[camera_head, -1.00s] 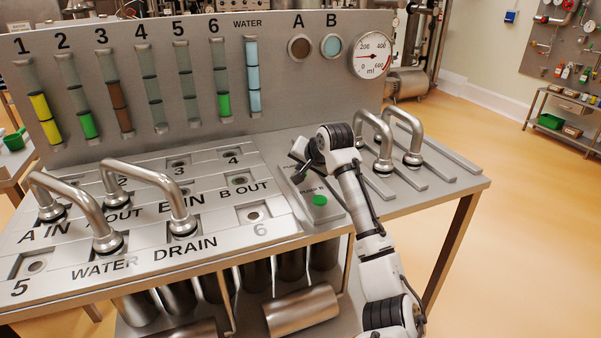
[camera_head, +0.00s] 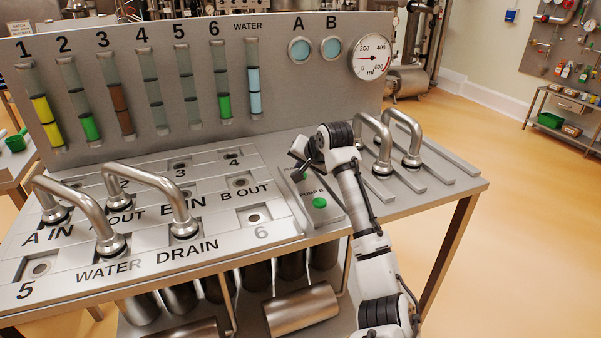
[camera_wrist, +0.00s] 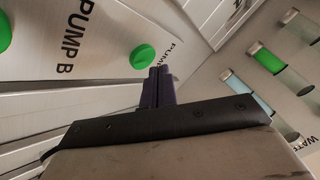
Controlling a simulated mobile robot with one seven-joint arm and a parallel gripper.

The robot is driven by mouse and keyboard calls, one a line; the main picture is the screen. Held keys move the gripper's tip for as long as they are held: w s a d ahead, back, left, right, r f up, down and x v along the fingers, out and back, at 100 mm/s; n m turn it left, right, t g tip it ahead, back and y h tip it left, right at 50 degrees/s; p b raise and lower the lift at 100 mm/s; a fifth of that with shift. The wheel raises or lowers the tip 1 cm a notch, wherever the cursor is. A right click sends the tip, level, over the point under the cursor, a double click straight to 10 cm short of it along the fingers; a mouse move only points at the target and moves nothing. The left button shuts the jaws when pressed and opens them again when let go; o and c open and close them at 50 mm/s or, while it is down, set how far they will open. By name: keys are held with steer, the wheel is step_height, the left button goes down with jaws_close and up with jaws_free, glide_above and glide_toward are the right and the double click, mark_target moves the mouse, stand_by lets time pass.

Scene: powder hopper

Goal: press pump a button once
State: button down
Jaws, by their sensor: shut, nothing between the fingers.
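The pump A button (camera_wrist: 143,57) is a green round disc in the wrist view, beside a partly hidden PUMP label. My gripper (camera_head: 297,166) is over the far part of the pump panel (camera_head: 328,218). Its fingers (camera_wrist: 160,72) are shut and empty, with their tips right by the pump A button; I cannot tell whether they touch it. The green pump B button (camera_head: 320,203) is uncovered in front of my gripper, and it shows at the left edge of the wrist view (camera_wrist: 4,31). Round window A (camera_head: 299,50) is light blue.
Bent metal pipes (camera_head: 412,140) stand just right of my gripper, and more pipes (camera_head: 150,190) stand on the left of the bench (camera_head: 440,196). Behind rises a panel with level tubes (camera_head: 253,78), blue window B (camera_head: 331,48) and a dial gauge (camera_head: 371,57).

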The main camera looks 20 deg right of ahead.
step_height(320, 180, up, 5)
steer(key=p, duration=0.4)
steer(key=shift+p, duration=0.3)
